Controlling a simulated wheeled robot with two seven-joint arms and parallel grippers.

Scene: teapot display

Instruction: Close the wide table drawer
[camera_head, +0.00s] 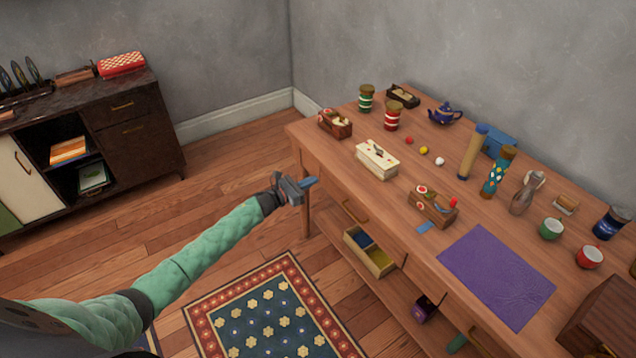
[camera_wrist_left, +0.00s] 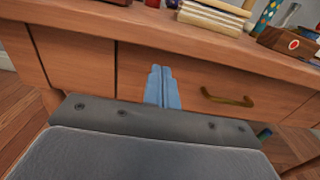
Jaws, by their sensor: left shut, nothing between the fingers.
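The wooden table (camera_head: 440,270) has a front drawer with a brass handle (camera_head: 355,212). The wrist view shows this wide drawer front (camera_wrist_left: 200,75) close up, with its handle (camera_wrist_left: 228,97) right of my fingers. The front looks about level with the panel beside it; I cannot tell whether a small gap remains. My left gripper (camera_head: 310,183) is shut and empty, near the table's left front corner. Its blue fingertips (camera_wrist_left: 160,72) point at the drawer front, left of the handle; contact is unclear. My right gripper is not in view.
A small open box (camera_head: 352,247) with blue and yellow contents is below the handle. The tabletop holds jars, boxes, cups, a blue teapot (camera_head: 445,113) and a purple mat (camera_head: 497,275). A dark cabinet (camera_head: 130,125) stands left; a rug (camera_head: 270,310) lies on open floor.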

